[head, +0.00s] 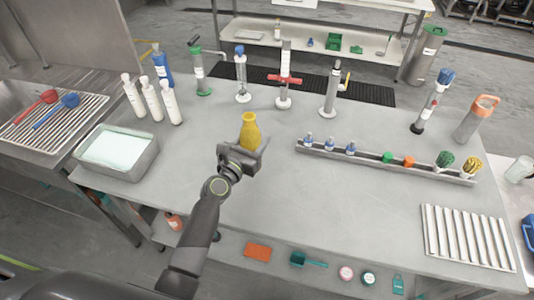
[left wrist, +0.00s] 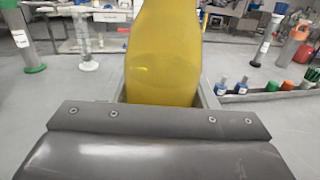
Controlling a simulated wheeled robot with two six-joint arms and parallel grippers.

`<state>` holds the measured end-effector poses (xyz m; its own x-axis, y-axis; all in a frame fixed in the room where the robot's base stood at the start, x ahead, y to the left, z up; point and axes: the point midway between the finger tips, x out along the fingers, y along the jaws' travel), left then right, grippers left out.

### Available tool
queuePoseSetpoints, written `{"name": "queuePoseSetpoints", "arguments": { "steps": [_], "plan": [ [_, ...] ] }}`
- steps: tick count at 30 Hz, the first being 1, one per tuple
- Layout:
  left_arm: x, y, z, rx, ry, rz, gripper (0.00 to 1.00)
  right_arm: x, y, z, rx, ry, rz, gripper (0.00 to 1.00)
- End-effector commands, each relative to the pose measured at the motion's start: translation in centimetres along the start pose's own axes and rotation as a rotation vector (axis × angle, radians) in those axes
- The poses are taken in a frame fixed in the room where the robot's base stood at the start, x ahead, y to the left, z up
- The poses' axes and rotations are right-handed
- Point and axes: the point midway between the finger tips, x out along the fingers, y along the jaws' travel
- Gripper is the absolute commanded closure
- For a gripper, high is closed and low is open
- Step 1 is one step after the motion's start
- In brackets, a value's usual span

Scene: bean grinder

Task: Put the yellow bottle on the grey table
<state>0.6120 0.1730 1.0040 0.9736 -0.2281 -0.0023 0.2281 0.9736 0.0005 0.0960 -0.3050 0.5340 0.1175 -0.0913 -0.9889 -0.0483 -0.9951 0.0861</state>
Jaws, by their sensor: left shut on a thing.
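The yellow bottle (head: 250,131) is upright between the fingers of my left gripper (head: 243,157), over the left-middle part of the grey table (head: 330,206). In the left wrist view the yellow bottle (left wrist: 164,55) fills the middle, and its lower end is hidden behind the gripper (left wrist: 160,112). The gripper is shut on the bottle. I cannot tell whether the bottle's base touches the table. My right gripper is not in view.
A metal rack (head: 385,163) with several small bottles stands to the right. White bottles (head: 153,99) and a metal tray (head: 117,150) are at the left. Several dispensers, including one with a red handle (head: 285,77), line the back. The table's middle front is clear.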

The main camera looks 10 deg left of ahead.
Motion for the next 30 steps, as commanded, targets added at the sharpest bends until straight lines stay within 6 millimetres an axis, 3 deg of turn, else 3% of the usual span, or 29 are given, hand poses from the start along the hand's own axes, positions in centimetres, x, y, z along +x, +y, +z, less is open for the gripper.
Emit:
{"name": "queuePoseSetpoints", "arguments": {
  "steps": [1,6,13,21,30],
  "plan": [
    [0.1,0.0,-1.4,0.000,-0.004,0.000,0.83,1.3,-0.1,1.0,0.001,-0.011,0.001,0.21],
    [0.1,0.0,-3.0,0.000,-0.005,0.000,0.83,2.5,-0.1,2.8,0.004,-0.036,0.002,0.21],
    [0.1,0.0,-3.8,0.001,-0.005,0.001,0.83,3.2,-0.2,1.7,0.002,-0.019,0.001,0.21],
    [0.1,0.0,-6.8,0.000,-0.005,0.001,0.83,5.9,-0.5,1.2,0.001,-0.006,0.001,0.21],
    [0.1,0.0,-6.9,0.001,-0.006,0.001,0.83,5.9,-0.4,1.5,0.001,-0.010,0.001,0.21]
  ]
}}
